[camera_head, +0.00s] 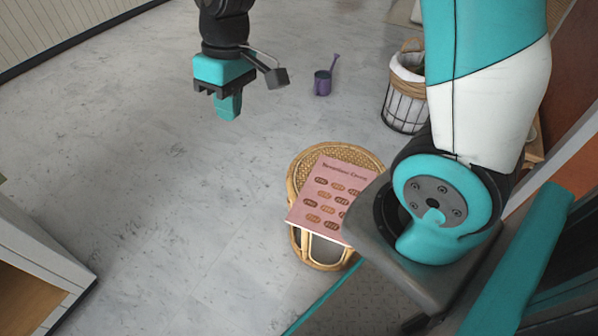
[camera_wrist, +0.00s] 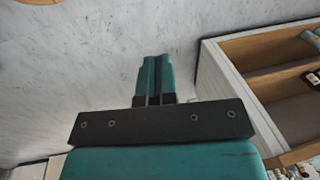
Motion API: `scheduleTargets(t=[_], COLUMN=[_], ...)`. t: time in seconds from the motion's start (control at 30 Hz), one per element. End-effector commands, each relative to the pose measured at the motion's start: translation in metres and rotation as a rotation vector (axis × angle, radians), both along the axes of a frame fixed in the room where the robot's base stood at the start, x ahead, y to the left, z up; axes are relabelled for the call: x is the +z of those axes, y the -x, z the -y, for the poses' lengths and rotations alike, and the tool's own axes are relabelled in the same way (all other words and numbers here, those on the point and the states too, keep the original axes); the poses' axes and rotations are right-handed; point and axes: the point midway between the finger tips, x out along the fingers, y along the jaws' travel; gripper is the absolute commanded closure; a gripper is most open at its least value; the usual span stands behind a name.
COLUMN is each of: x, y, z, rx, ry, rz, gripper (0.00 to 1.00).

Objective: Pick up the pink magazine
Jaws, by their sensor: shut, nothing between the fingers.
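The pink magazine (camera_head: 333,196) lies on a round wicker stool (camera_head: 311,160) in the head view. Its cover shows rows of brown ovals under a title, and my arm hides its right corner. Something dark and pale shows under its lower edge on the stool. My gripper (camera_head: 228,108) hangs above the floor, up and to the left of the stool, apart from the magazine. Its teal fingers are together and empty, and they also show in the wrist view (camera_wrist: 154,78). The magazine is not visible in the wrist view.
A wire basket (camera_head: 401,106) with a white liner stands at the upper right. A purple watering can (camera_head: 322,82) stands on the floor behind the stool. A shelf unit (camera_head: 40,262) is at the lower left, and shelves (camera_wrist: 262,75) show in the wrist view. The floor left of the stool is clear.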

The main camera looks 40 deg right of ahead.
Motion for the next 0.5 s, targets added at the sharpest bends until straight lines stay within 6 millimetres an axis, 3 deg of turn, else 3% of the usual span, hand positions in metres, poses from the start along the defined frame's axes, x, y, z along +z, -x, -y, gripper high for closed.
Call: scheduleTargets(t=[0.1, 0.2, 0.4, 0.5], x=[-0.05, -0.097, -0.184, -0.214], y=[-0.04, -0.063, -0.079, -0.078], z=[0.037, 0.07, 0.13, 0.149], rx=[-0.06, -0.103, -0.157, -0.171], ry=[0.065, 0.119, 0.207, 0.235], rz=[-0.053, -0.095, -0.172, -0.199], gripper=[1.0, 1.0, 1.0, 1.0])
